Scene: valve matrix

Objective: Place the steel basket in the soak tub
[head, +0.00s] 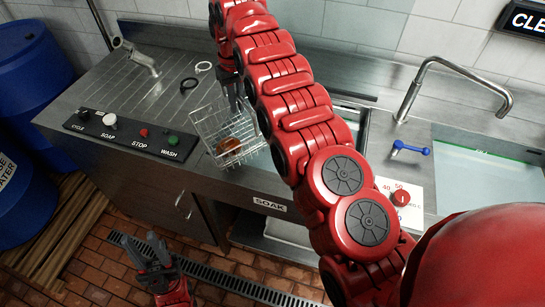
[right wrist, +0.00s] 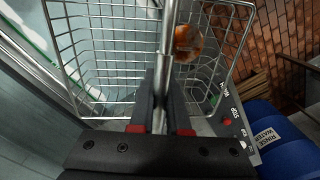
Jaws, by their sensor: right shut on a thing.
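The steel basket (head: 207,122), a wire mesh box, hangs tilted near the left side of the soak tub, above the counter's front part. An orange-brown round item (head: 229,146) lies in it. My right gripper (head: 236,92) is shut on the basket's upright handle; the right wrist view shows the jaws (right wrist: 160,112) around the bar, with the basket (right wrist: 110,45) beyond. The soak tub (head: 354,112) is mostly hidden behind my right arm, above the SOAK label (head: 270,205). My left gripper (head: 146,248) is open and empty, low over the floor.
A control panel (head: 128,134) with knobs is left of the basket. Two rings (head: 189,85) lie on the drainboard. A faucet (head: 452,68), a blue valve handle (head: 410,148) and another water-filled basin (head: 490,175) are right. Blue barrels (head: 30,70) stand left.

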